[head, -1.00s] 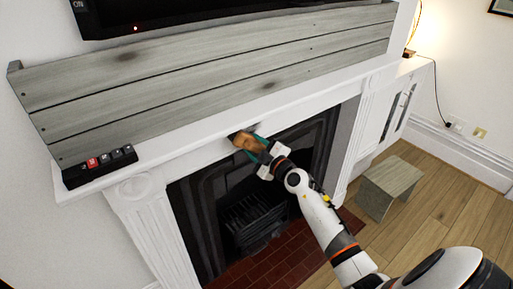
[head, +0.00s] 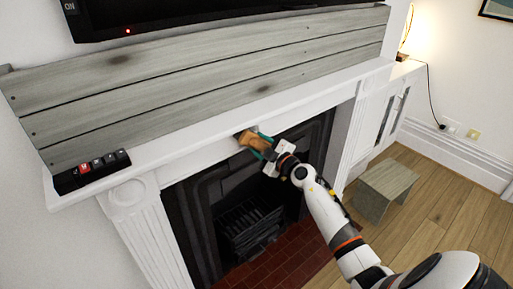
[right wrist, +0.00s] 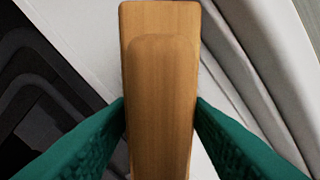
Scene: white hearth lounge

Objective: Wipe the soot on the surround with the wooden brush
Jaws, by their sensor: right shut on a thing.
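The wooden brush (head: 252,141) is held in my right gripper (head: 264,147), which is shut on it. In the right wrist view the brush (right wrist: 162,70) fills the middle, gripped between two green fingers (right wrist: 160,128). Its far end is at the white surround (head: 205,157), just under the mantel shelf; whether it touches cannot be told. Faint dark marks show on the surround by the brush's tip; the brush and gripper hide the spot behind them. The bristles are out of sight. My left gripper is not in view.
The black firebox (head: 235,205) with its grate opens below the brush. A black box with buttons (head: 92,170) sits on the mantel's left end. Grey boards and a dark screen (head: 190,12) are above. A small stool (head: 384,190) stands on the floor to the right.

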